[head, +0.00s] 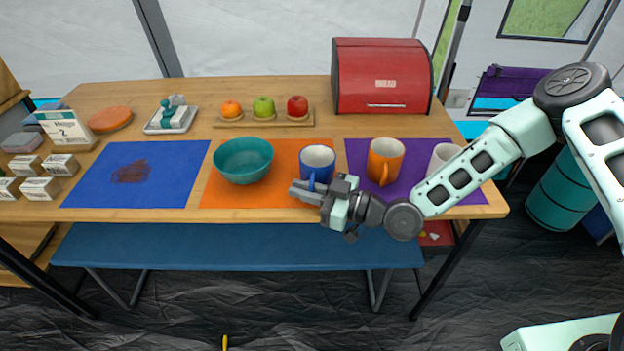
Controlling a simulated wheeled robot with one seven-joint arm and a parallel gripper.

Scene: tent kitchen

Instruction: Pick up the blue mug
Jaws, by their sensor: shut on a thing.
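The blue mug (318,160) stands upright on the right part of the orange mat (280,197), near the purple mat. It is blue outside with a pale inside, and its handle faces the front of the table. My gripper (309,187) reaches in from the right at the mug's front side. Its jaws are shut on the mug at the handle. The exact contact is small and partly hidden by the fingers. I cannot tell any gap between the mug's base and the mat.
A teal bowl (243,160) is close left of the mug. An orange mug (384,160) and a white mug (443,156) stand on the purple mat (359,152), the white one partly behind my arm. A red bread box (382,78) is behind. The blue mat (100,188) is clear except a dark stain.

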